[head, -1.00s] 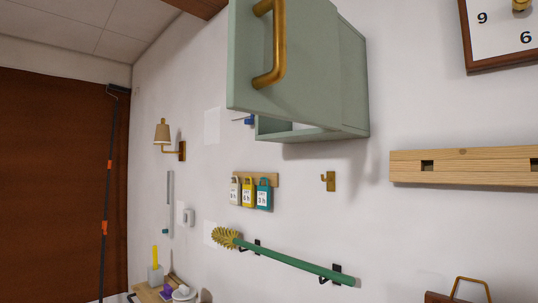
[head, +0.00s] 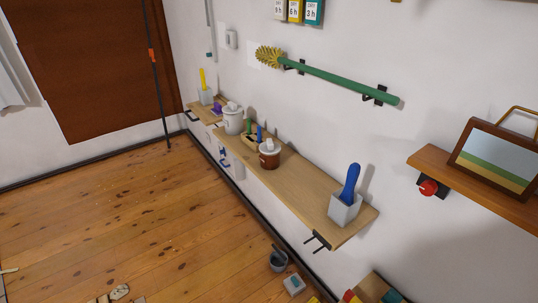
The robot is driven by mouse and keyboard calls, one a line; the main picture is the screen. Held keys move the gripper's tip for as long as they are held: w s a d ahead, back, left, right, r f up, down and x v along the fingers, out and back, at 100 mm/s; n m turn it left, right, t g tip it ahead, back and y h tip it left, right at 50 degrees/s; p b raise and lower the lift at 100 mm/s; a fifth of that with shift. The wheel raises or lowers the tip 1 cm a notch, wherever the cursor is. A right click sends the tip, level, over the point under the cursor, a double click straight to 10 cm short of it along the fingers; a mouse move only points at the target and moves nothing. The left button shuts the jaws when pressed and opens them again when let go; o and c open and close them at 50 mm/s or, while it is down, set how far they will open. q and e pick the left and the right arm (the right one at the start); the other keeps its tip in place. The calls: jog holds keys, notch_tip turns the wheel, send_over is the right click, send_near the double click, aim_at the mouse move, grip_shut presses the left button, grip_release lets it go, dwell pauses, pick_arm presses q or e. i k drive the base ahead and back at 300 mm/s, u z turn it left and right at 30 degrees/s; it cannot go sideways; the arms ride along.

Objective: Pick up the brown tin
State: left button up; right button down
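A brown tin (head: 269,158) with a white lid or top stands upright on a long wooden wall shelf (head: 290,181), near the shelf's middle. A small wooden holder (head: 249,139) with green and blue items stands just behind it to the left. Neither of my grippers shows in the head view.
A white pot (head: 233,119) stands farther left on the shelf. A grey holder with a blue-handled tool (head: 345,204) stands at its right end. A dark bucket (head: 278,260) is on the floor below; the wooden floor at left is mostly clear.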

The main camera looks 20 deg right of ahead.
aim_at(268, 163)
jog(key=u, duration=0.7)
jog(key=i, duration=2.55)
jog(key=z, duration=1.45)
